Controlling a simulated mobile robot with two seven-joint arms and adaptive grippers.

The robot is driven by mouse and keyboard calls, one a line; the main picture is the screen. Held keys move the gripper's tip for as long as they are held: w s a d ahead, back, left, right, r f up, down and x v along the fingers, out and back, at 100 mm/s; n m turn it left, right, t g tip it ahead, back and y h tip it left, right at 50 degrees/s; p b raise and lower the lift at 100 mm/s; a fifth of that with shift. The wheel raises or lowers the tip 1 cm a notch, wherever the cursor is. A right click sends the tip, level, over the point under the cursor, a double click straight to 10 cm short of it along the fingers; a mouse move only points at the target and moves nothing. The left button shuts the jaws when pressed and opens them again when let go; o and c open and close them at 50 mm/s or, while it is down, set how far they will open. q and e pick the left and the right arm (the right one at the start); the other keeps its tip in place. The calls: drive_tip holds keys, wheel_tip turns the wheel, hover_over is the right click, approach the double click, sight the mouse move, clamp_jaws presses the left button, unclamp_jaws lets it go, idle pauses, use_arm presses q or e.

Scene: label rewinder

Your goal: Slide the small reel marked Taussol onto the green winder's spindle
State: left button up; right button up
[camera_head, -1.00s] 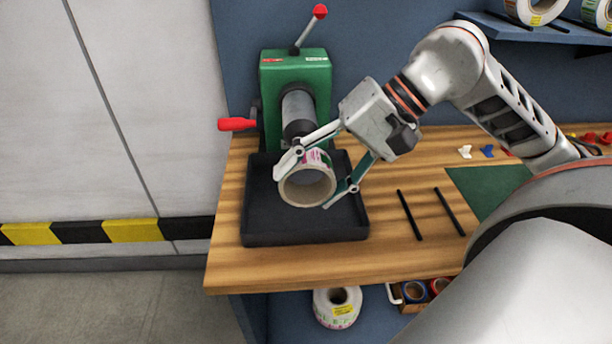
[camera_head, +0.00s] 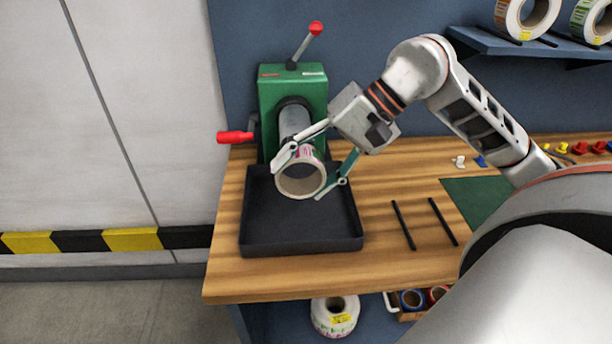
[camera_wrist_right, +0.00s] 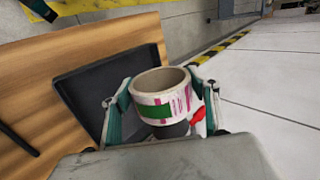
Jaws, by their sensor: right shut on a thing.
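The small reel (camera_head: 307,153), white with pink and green print and a beige core, is held by my right gripper (camera_head: 318,176). Its fingers press on opposite sides of the reel, also seen in the right wrist view (camera_wrist_right: 165,107). The name on the reel is too small to read. The green winder (camera_head: 274,93) stands at the back, its thick grey spindle (camera_head: 296,122) pointing toward the camera. The reel hangs before the spindle's front end and hides it. I cannot tell whether the spindle enters the core. My left gripper is not in view.
A black tray (camera_head: 252,240) lies on the wooden bench below the reel. The winder has a red crank handle (camera_head: 235,137) at left and a red-knobbed lever (camera_head: 316,28) on top. Two black rods (camera_head: 403,226) lie right of the tray. Other reels sit on the shelf (camera_head: 500,44).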

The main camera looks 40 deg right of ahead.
sight(306, 116)
drive_tip(key=shift+w+d+r+p, duration=0.1)
drive_tip(key=shift+w+d+p, duration=0.4)
drive_tip(key=shift+w, duration=0.5)
drive_tip(key=shift+w+d+p, duration=0.2)
drive_tip(key=shift+w+d, duration=0.3)
drive_tip(key=shift+w, duration=0.25)
drive_tip(key=shift+w+d+p, duration=0.2)
drive_tip(key=shift+w+d, duration=0.3)
drive_tip(key=shift+w, duration=0.3)
drive_tip(key=shift+w+d+p, duration=0.2)
drive_tip(key=shift+w+d, duration=0.3)
drive_tip(key=shift+w, duration=0.25)
drive_tip(key=shift+w+d, duration=0.3)
drive_tip(key=shift+w, duration=0.2)
drive_tip(key=shift+w+d, duration=0.3)
drive_tip(key=shift+w, duration=0.2)
drive_tip(key=shift+w+d+p, duration=0.35)
drive_tip(key=shift+w+d, duration=0.25)
drive_tip(key=shift+w, duration=0.35)
drive_tip(key=shift+w+d+p, duration=0.35)
drive_tip(key=shift+w+d, duration=0.25)
drive_tip(key=shift+w, duration=0.35)
drive_tip(key=shift+w+d+p, duration=0.25)
drive_tip(key=shift+w+d, duration=0.15)
drive_tip(key=shift+w, duration=0.25)
drive_tip(key=shift+w+d+p, duration=0.2)
drive_tip(key=shift+w+d, duration=0.15)
drive_tip(key=shift+w, duration=0.25)
drive_tip(key=o, duration=1.2)
